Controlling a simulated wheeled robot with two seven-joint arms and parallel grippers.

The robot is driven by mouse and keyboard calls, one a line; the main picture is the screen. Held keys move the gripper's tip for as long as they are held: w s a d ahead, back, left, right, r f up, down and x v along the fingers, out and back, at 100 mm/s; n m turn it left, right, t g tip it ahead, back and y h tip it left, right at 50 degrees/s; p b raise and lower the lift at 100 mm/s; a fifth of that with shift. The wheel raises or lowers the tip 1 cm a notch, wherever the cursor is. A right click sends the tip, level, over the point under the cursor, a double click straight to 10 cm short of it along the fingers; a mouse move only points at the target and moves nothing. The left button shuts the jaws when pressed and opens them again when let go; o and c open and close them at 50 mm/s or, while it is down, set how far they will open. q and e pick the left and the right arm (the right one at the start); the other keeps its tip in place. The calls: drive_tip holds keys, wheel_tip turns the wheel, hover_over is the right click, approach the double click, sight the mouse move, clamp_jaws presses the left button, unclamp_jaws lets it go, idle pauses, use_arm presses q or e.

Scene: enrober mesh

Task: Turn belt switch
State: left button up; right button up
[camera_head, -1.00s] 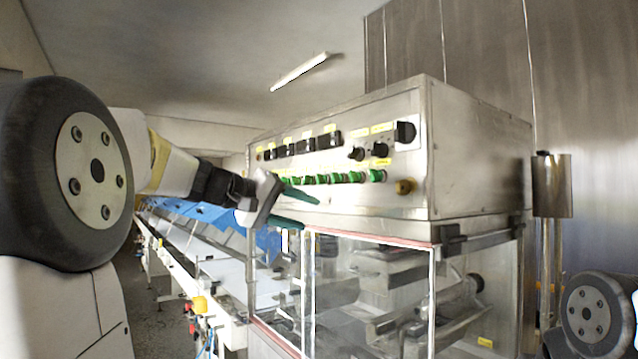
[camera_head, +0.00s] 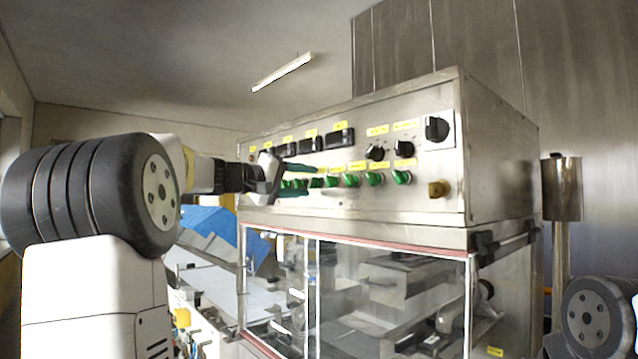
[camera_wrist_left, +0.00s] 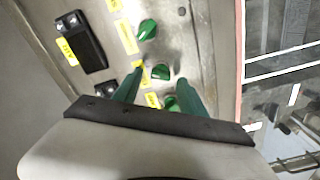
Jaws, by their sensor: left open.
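A metal control panel (camera_head: 330,205) carries a row of green rotary switches (camera_head: 374,179) under yellow labels. The labels are too small to read, so I cannot tell which is the belt switch. My left gripper (camera_head: 306,180) is open, its green fingers pointing right at the left part of the row. In the left wrist view the fingers (camera_wrist_left: 158,88) stand either side of a green switch (camera_wrist_left: 160,72), with another switch (camera_wrist_left: 170,103) lower between them and one (camera_wrist_left: 147,29) beyond. I cannot tell whether they touch. My right gripper is out of view.
Black knobs (camera_head: 375,153), a large black switch (camera_head: 437,128) and a brass fitting (camera_head: 438,189) sit right on the panel. Dark display modules (camera_head: 340,139) line its top. Clear guard panels (camera_head: 390,290) lie below, and a conveyor (camera_head: 205,285) runs left.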

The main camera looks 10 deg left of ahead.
use_arm(q)
drive_tip(key=shift+w+d, duration=0.35)
clamp_jaws()
drive_tip(key=shift+n, duration=0.4)
drive_tip(key=n, duration=0.5)
drive_tip(key=shift+f+n, duration=0.2)
drive_tip(key=shift+n, duration=0.1)
drive_tip(key=n, duration=0.5)
drive_tip(key=shift+f, duration=0.15)
drive_tip(key=shift+n, duration=0.4)
